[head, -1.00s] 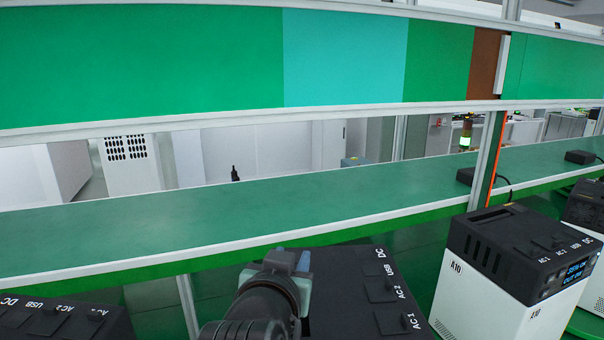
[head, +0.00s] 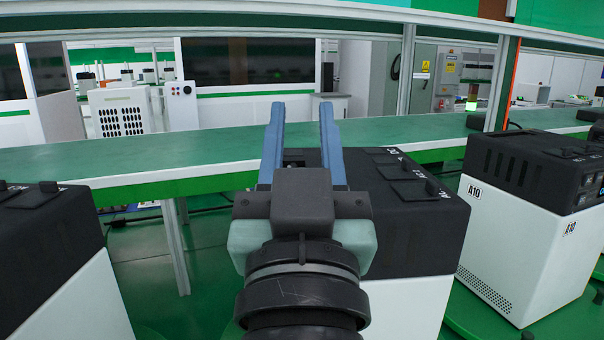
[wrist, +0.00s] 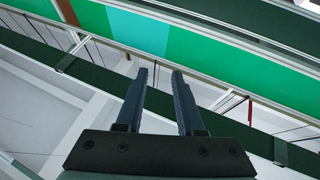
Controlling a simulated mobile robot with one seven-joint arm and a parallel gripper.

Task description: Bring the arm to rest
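My gripper (head: 301,112) is in the middle of the head view, raised in front of a black-topped white unit (head: 418,212). Its two blue fingers stand apart and point away from me toward the green conveyor (head: 225,150). Nothing is between the fingers. In the wrist view my gripper (wrist: 162,72) also shows its two fingers apart and empty, with the green and teal panels (wrist: 190,45) beyond. Part of the unit behind my gripper is hidden by it.
A white unit marked A10 (head: 525,225) stands at right, and another black-topped unit (head: 50,230) at left. A black box (head: 482,122) lies on the conveyor at right. A support post (head: 497,85) rises there. The conveyor's middle stretch looks bare.

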